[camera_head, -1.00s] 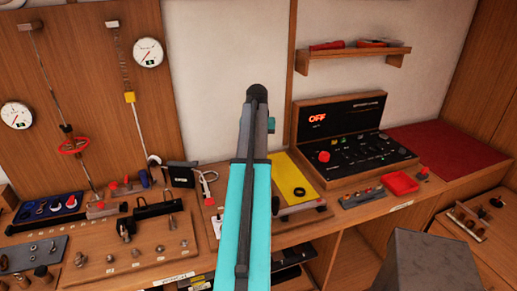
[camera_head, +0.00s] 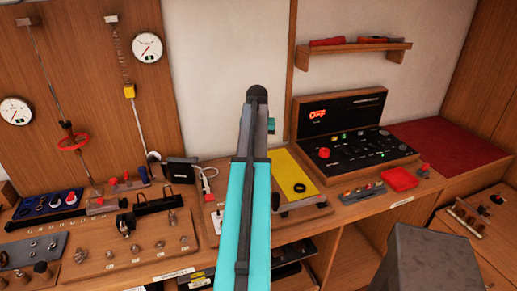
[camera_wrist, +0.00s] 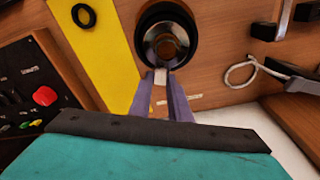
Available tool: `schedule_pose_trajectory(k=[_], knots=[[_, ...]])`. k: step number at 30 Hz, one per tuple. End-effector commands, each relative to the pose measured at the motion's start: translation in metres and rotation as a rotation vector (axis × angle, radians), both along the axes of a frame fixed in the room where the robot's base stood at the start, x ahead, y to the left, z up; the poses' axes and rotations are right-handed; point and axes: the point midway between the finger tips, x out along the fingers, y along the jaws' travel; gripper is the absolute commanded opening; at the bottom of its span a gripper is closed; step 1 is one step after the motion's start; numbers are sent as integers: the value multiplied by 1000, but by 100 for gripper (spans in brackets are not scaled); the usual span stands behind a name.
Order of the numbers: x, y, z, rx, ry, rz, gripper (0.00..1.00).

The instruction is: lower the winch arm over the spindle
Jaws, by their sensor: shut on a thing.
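In the wrist view, my gripper (camera_wrist: 160,88) has its two grey-purple fingers closed on a small pale tab (camera_wrist: 160,93). The tab lies at the lower edge of a round black drum-like part (camera_wrist: 143,28) with a shiny coppery centre (camera_wrist: 167,43). This looks like the spindle area, but I cannot tell for sure which part is the winch arm and which the spindle.
A yellow panel (camera_head: 287,172) with a black ring (camera_head: 299,188) lies beside the drum. Several pegs and fittings crowd a wooden board (camera_head: 95,268) on the left.

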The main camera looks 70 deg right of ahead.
Motion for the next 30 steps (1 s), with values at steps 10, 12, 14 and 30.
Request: schedule_pose_trajectory(k=[10,12,14,30], knots=[[0,0,-7,0,0,0,0],[0,0,-8,0,0,0,0],[0,0,-10,0,0,0,0],[0,0,-15,0,0,0,29]])
